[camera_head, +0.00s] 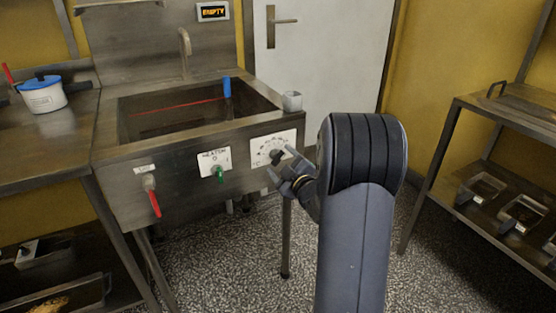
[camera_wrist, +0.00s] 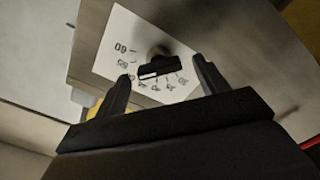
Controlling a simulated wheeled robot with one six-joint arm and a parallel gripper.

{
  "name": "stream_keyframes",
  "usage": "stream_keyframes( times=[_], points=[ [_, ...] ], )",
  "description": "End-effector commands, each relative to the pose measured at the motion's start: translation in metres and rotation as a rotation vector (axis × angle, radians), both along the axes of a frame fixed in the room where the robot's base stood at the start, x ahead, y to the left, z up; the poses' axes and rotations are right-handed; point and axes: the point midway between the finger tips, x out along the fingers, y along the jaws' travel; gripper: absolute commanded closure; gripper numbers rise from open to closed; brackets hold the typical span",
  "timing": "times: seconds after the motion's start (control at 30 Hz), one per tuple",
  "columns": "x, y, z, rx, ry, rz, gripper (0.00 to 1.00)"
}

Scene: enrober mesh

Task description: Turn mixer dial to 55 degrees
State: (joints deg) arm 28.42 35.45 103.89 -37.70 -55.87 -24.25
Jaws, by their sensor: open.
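The mixer dial (camera_head: 277,157) is a dark knob on a white scale plate (camera_head: 262,150) at the right of the steel sink unit's front panel. In the wrist view the dial (camera_wrist: 158,66) shows as a black bar-shaped knob with a white mark, and its plate (camera_wrist: 112,62) carries printed numbers, 60 and 65 among them. The white mark's exact reading is too small to tell. My gripper (camera_head: 281,173) is in front of the plate. In the wrist view my gripper (camera_wrist: 160,82) is open, with one finger on each side of the dial and a gap to each.
The sink unit (camera_head: 190,135) also has a heater plate with a green switch (camera_head: 219,173) and a red-handled valve (camera_head: 153,200). A blue upright piece (camera_head: 227,87) and a grey cup (camera_head: 292,101) are at the basin. A rack (camera_head: 455,150) with trays stands at right.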

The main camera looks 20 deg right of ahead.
Motion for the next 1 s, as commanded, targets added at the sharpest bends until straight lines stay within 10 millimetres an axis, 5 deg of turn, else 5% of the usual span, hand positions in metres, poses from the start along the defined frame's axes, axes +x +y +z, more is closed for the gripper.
stream_keyframes(
  times=[0.2,0.53,1.0],
  points=[
    [0.021,0.001,0.000,0.001,0.001,-0.001,0.31],
    [0.023,0.001,0.000,0.002,0.001,-0.001,0.32],
    [0.023,0.001,0.000,0.001,0.001,-0.001,0.70]
  ],
)
